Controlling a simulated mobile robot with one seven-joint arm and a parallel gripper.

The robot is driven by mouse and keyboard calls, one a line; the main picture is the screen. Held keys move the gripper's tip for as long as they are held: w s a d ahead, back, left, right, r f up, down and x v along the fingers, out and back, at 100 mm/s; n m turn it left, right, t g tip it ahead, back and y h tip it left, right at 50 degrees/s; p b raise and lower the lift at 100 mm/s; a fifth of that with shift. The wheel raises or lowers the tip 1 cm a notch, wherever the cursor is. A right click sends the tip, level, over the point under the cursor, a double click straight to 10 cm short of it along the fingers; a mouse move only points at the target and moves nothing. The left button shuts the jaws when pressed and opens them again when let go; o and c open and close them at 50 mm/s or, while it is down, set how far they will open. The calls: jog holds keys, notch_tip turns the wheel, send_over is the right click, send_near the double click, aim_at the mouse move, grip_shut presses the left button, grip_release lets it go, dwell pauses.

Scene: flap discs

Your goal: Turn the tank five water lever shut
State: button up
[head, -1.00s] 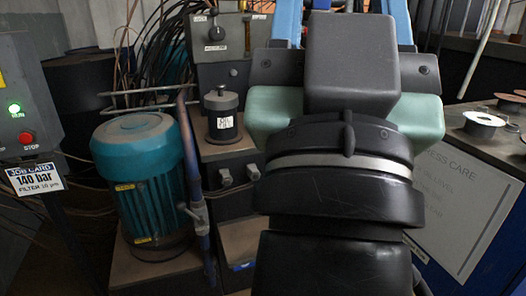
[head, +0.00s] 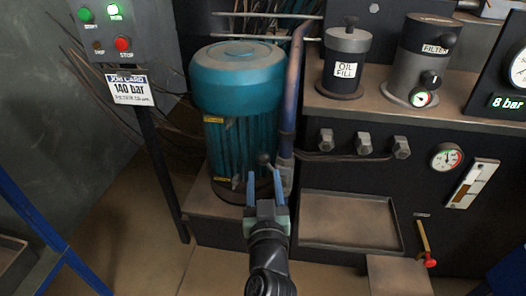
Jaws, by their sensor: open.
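My gripper (head: 265,183) is at the lower middle of the head view, its two blue fingers apart and pointing away from me. It is in front of a teal motor (head: 238,125) and the foot of an upright blue pipe (head: 288,120). A small dark knob (head: 264,159) shows just beyond the fingertips, near the pipe; I cannot tell whether the fingers stand around it. A yellow lever with a red end (head: 424,245) hangs on the dark cabinet at the lower right. I see no label naming tank five water.
A control box (head: 118,38) with lit green and red buttons stands at upper left on a dark post. A tray (head: 350,243) juts from the cabinet right of my gripper. An oil fill can (head: 346,65) and a filter (head: 418,55) stand above. Floor is open at lower left.

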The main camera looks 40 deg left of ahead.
aim_at(271, 169)
jog(key=b+x, duration=0.2)
jog(key=x, duration=0.8)
jog(key=shift+w, duration=0.15)
grip_shut()
dwell(1.1)
